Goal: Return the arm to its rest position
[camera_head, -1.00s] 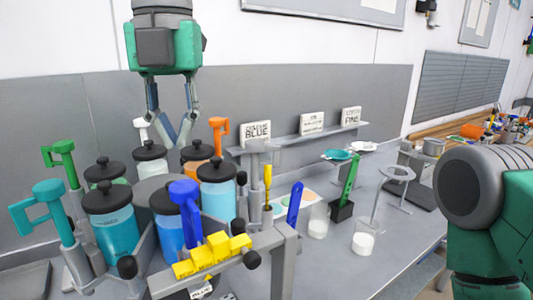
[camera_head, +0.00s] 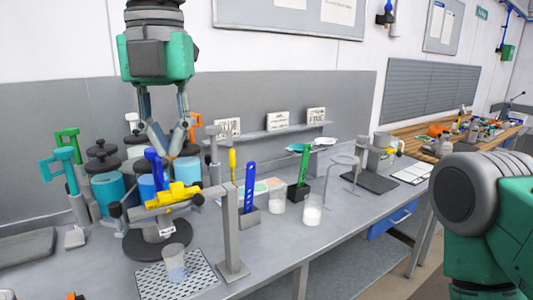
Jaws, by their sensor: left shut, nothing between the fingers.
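My left gripper (camera_head: 166,150) hangs from the top of the head view, pointing down, with its fingertips close together and nothing between them. It is in front of the cluster of lidded jars, over the blue jar (camera_head: 186,169) and beside the dark blue handle (camera_head: 154,165). I cannot tell whether it touches any of them. My right arm (camera_head: 490,220) fills the lower right edge; its gripper is out of view.
A grey stand with a yellow part (camera_head: 172,193) is in front of the jars. A clear cup (camera_head: 174,265) stands on a perforated mat (camera_head: 205,279). White-filled cups (camera_head: 312,210) and a ring stand (camera_head: 344,162) are to the right.

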